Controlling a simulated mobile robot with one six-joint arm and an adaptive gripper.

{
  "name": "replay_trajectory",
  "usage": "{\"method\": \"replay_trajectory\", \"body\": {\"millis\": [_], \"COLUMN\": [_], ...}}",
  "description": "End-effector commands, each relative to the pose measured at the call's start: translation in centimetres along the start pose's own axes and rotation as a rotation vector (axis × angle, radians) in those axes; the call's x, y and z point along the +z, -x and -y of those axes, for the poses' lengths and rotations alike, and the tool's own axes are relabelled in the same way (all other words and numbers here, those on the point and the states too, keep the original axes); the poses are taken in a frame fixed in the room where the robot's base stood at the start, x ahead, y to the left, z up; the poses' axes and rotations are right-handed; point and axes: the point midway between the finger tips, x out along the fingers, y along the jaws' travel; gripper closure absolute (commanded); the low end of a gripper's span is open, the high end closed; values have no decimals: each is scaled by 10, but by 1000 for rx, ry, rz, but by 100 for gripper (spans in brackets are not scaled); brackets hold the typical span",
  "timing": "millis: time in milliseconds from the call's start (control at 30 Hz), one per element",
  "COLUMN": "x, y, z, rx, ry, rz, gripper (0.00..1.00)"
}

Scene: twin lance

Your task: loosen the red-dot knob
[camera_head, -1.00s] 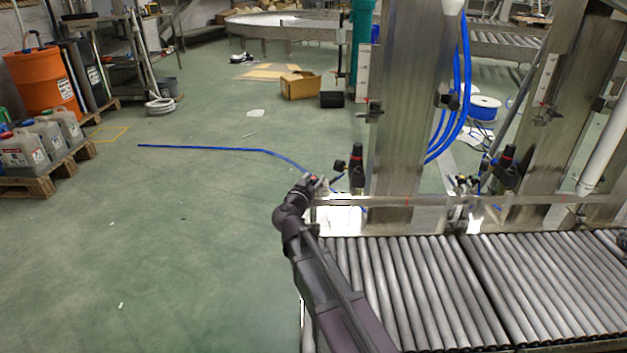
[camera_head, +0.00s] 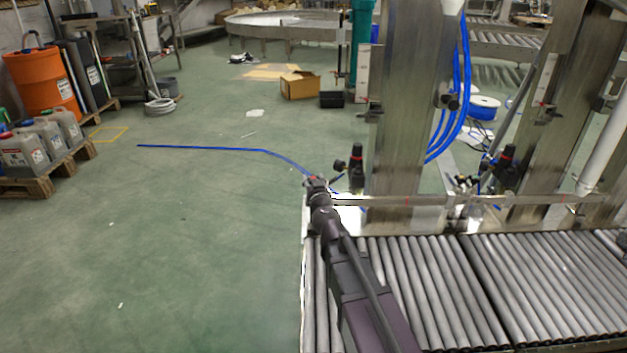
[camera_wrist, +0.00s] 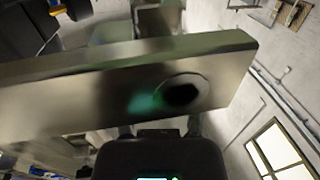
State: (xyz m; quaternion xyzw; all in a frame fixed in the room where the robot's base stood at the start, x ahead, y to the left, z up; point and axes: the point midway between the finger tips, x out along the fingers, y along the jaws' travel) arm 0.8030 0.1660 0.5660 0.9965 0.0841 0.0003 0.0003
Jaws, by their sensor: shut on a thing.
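My gripper (camera_head: 317,183) is at the left end of the metal rail (camera_head: 440,201), beside the roller conveyor. In the wrist view a flat metal bar (camera_wrist: 60,90) with a dark round hole (camera_wrist: 182,94) crosses in front of my gripper. The dark gripper body shows at the bottom, and its fingertips are hidden behind the bar.
A blue hose (camera_head: 215,149) runs over the floor to the rail's end. Rollers (camera_head: 420,290) lie below. The green floor (camera_head: 180,260) to the left is clear.

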Motion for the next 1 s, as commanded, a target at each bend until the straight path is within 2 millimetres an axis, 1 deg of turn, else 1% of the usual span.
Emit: {"method": "replay_trajectory", "body": {"millis": [433,467,500,567,1000], "x": [0,0,0,0,0], "y": [-2,-2,-2,-2,0], "z": [0,0,0,0,0], "rx": [-10,-10,-10,-10,-10], "ry": [-1,-1,-1,-1,-1], "rz": [0,0,0,0,0], "gripper": [97,44,32,14,14]}}
